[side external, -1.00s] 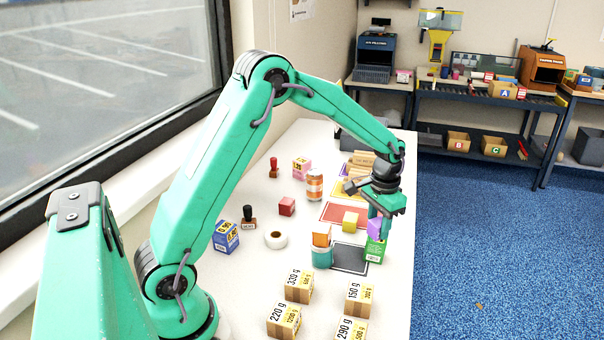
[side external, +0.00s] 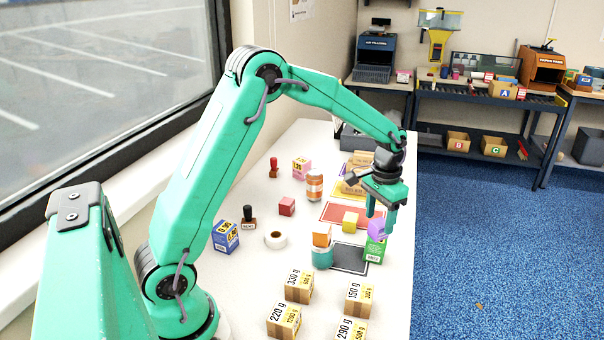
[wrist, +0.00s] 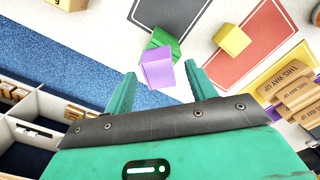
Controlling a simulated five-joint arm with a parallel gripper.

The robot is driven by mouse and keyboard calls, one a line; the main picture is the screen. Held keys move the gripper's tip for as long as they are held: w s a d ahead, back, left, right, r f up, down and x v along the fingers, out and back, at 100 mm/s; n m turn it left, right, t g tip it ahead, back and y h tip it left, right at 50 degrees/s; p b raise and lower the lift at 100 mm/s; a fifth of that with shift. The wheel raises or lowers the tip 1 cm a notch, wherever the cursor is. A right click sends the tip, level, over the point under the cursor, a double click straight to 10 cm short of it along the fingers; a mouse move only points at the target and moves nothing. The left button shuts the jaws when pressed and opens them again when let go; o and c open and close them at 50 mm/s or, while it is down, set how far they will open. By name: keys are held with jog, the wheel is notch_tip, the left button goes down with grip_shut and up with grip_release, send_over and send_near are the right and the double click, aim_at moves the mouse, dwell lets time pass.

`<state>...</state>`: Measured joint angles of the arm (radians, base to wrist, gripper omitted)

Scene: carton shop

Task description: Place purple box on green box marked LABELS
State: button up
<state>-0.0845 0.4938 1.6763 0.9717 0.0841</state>
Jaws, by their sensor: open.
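The purple box (side external: 377,229) sits on top of the green box (side external: 375,252) near the right edge of the white table. It looks slightly turned relative to the green box. In the wrist view the purple box (wrist: 157,72) is in front of the green box (wrist: 164,42), which it partly covers. My gripper (side external: 381,221) is open just above the purple box, its fingers pointing down. In the wrist view my gripper (wrist: 162,76) has its fingers spread on either side, with gaps to the purple box. The LABELS lettering is too small to read.
A dark mat (side external: 349,259) lies left of the green box. A yellow cube (side external: 350,220) rests on the red mat (side external: 335,211). Several weight-marked cartons stand at the front.

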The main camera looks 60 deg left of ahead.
aim_at(377, 223)
notch_tip(377, 223, up, 10)
jog(key=shift+f, duration=0.2)
dwell(0.8)
jog(key=s+d+r+t, duration=0.1)
jog(key=s+r+t, duration=0.1)
jog(key=s+r, duration=0.35)
jog(key=s+d+r+t, duration=0.1)
jog(key=s+d+r, duration=0.1)
jog(key=s, duration=0.6)
jog(key=s+d+f+t, duration=0.1)
jog(key=s+f+t, duration=0.1)
jog(key=s, duration=1)
jog(key=shift+s+f+t, duration=0.15)
jog(key=shift+f+t, duration=0.15)
jog(key=shift+f, duration=0.15)
